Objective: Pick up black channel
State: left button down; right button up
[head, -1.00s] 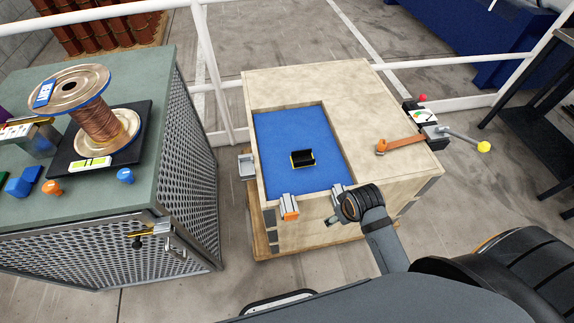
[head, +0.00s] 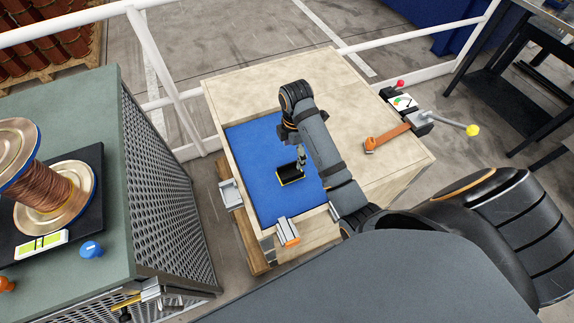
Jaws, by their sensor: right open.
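The black channel (head: 288,176), a small dark piece with yellow edges, lies on the blue mat (head: 255,161) in the recess of the wooden crate. My right gripper (head: 301,165) is open and points down over the recess, right at the channel's right end. My right arm hides part of the mat and the crate's front edge. I cannot tell whether the fingers touch the channel. My left gripper is not in view.
A copper wire spool (head: 45,193) stands on a black scale on the green cabinet (head: 103,128) at left. Clamps (head: 288,232) sit at the crate's edges. A white railing (head: 165,85) runs behind.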

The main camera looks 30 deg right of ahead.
aim_at(290, 174)
notch_tip(290, 174, down, 5)
jog(key=b, duration=0.5)
jog(key=shift+a+f, duration=0.1)
jog(key=shift+f, duration=0.15)
jog(key=shift+s+f, duration=0.1)
jog(key=shift+s, duration=0.05)
jog(key=f+b, duration=0.4)
jog(key=shift+a, duration=0.4)
jog(key=shift+w+f, duration=0.2)
jog(key=shift+f, duration=0.2)
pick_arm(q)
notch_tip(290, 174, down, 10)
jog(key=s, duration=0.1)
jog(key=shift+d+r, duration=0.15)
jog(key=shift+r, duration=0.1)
pick_arm(e)
jog(key=shift+r, duration=0.15)
